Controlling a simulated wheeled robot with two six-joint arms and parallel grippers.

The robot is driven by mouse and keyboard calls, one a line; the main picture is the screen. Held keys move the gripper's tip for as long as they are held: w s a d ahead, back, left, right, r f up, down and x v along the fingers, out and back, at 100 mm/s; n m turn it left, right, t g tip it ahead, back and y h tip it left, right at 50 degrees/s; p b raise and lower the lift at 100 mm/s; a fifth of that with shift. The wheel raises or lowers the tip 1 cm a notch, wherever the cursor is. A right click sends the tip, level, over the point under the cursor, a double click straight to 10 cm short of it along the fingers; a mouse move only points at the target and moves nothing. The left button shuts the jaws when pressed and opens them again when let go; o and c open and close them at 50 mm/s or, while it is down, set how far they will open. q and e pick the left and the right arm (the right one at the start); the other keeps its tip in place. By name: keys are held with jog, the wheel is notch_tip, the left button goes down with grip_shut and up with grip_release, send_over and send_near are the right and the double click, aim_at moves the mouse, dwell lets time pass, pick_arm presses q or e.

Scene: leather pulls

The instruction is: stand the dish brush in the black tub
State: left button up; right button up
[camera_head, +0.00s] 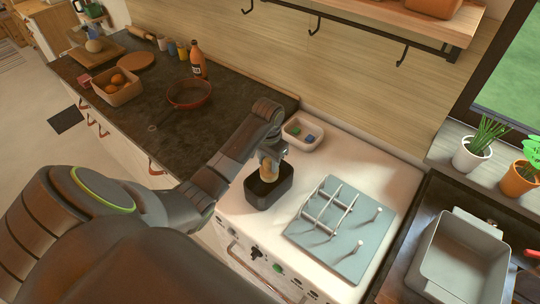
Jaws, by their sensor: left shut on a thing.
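The black tub (270,202) stands on the white counter, left of the pale blue rack board. My left gripper (273,152) is directly above the tub and is shut on the dish brush (267,169). The brush shows as a short tan piece, roughly upright, with its lower end at or inside the tub's opening. I cannot tell whether it touches the tub's floor. The gripper hides the brush's upper part. My right gripper is not in view.
A white divided tray (302,135) with small green and blue items sits behind the tub. A blue board with a white rack and pegs (340,232) is on the right. A grey sink basin (460,262) lies farther right. A red pan (189,94) is on the dark counter.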

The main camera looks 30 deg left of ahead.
aim_at(268, 171)
pick_arm(q)
jog(key=shift+s+d+f+b, duration=0.1)
jog(key=shift+s+f+b, duration=0.05)
jog(key=shift+f, duration=0.35)
jog(key=shift+s+f+b, duration=0.15)
jog(key=shift+f, duration=0.35)
jog(key=shift+w+f+b, duration=0.1)
jog(key=shift+f+b, duration=0.25)
jog(key=shift+f, duration=1)
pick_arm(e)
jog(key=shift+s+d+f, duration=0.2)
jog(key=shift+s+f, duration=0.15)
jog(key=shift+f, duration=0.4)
pick_arm(q)
jog(key=o, duration=1.1)
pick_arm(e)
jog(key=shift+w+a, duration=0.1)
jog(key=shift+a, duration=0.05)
